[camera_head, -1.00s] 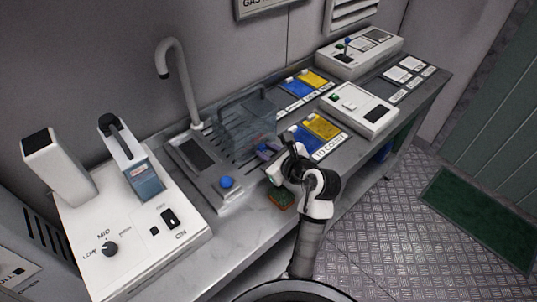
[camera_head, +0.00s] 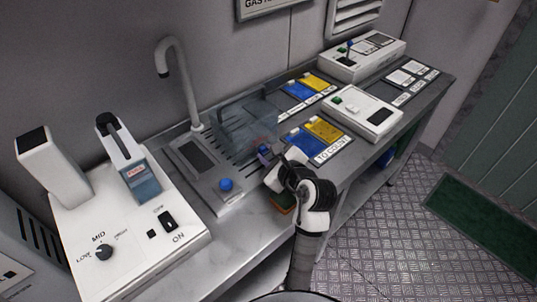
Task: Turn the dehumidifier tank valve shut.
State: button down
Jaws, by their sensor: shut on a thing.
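The clear dehumidifier tank (camera_head: 238,124) stands on the grey drain tray in the middle of the bench. A small reddish part (camera_head: 259,140), which looks like the tank valve, shows faintly at the tank's front right. My gripper (camera_head: 265,152) is at that front right corner, low by the tank, with its dark purplish fingers against this spot. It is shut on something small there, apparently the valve. The fingers and wrist hide most of the valve, so its angle cannot be told.
A blue knob (camera_head: 226,184) sits on the tray's front, left of my gripper. A tap (camera_head: 183,80) rises behind. A white machine (camera_head: 130,225) fills the bench's left. Blue and yellow bins (camera_head: 324,129) and a white control box (camera_head: 362,111) lie to the right. Bare bench (camera_head: 240,235) is in front.

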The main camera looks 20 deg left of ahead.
jog(key=c, duration=1.2)
grip_release()
jog(key=shift+c, duration=0.2)
jog(key=shift+d, duration=0.1)
jog(key=p+v, duration=0.1)
jog(key=v, duration=0.5)
jog(key=p+v, duration=0.2)
jog(key=v, duration=0.4)
jog(key=shift+s+d+r, duration=0.15)
jog(key=shift+s+r, duration=0.15)
jog(key=shift+r, duration=0.05)
jog(key=shift+s+d+p, duration=0.3)
jog(key=shift+d+p, duration=0.05)
jog(key=shift+p, duration=0.3)
jog(key=shift+f, duration=0.1)
